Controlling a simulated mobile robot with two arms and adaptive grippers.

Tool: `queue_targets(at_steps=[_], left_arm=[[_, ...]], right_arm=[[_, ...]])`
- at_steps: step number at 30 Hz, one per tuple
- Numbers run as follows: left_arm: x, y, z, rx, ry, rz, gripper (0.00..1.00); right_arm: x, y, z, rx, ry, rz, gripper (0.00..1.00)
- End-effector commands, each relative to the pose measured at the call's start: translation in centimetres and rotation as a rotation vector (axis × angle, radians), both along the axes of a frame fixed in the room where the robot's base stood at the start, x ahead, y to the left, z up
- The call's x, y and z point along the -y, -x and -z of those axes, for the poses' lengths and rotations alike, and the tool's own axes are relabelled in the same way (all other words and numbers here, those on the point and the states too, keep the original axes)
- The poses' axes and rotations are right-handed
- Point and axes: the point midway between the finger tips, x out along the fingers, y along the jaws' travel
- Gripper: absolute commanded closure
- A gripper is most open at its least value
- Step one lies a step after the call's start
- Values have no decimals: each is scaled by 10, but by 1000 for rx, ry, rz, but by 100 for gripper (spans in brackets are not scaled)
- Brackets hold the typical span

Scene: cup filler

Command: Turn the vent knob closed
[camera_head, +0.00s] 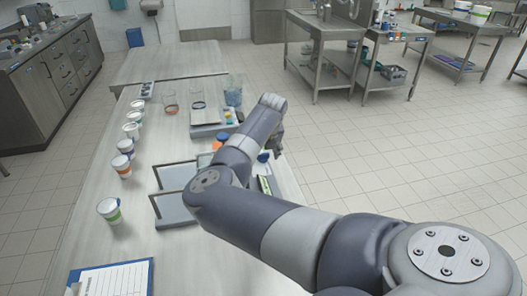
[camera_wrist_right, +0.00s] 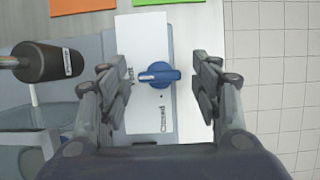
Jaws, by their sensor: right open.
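The blue vent knob (camera_wrist_right: 160,75) sits on a white plate (camera_wrist_right: 146,30) in the right wrist view. Its white pointer mark faces left, toward a small word that is partly hidden. The word "Closed" and a dot stand below the knob on the plate. My right gripper (camera_wrist_right: 158,83) is open, with one finger on each side of the knob and a gap on both sides. In the head view the blue knob (camera_head: 264,157) shows just below my right wrist, and the right gripper (camera_head: 276,146) is largely hidden behind the arm. My left gripper is not in view.
A dark cylindrical handle (camera_wrist_right: 47,62) lies left of the gripper. Orange (camera_wrist_right: 82,5) and green cards lie above the plate. Several lidded cups (camera_head: 122,165) line the table's left side, with a grey rack (camera_head: 175,212) and a clipboard (camera_head: 112,279) nearby. Open floor lies right.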

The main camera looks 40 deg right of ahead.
Motion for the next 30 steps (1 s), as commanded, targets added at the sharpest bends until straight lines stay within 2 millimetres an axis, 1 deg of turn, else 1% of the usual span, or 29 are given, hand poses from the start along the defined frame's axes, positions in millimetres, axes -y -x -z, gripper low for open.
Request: queue_targets(at_steps=[7, 8, 9, 11, 12, 13, 23, 30], left_arm=[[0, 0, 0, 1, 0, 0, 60], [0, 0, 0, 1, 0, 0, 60], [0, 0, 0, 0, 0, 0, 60], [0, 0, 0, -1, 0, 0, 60], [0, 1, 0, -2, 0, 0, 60], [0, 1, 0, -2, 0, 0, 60], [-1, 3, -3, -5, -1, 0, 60], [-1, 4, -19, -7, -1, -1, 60]], right_arm=[[0, 0, 1, 0, 0, 0, 42], [0, 0, 1, 0, 0, 0, 48], [0, 0, 1, 0, 0, 0, 58], [0, 0, 1, 0, 0, 0, 71], [0, 0, 1, 0, 0, 0, 80], [0, 0, 1, 0, 0, 0, 86], [0, 0, 0, -1, -1, -23, 86], [2, 1, -3, -2, 0, -132, 86]])
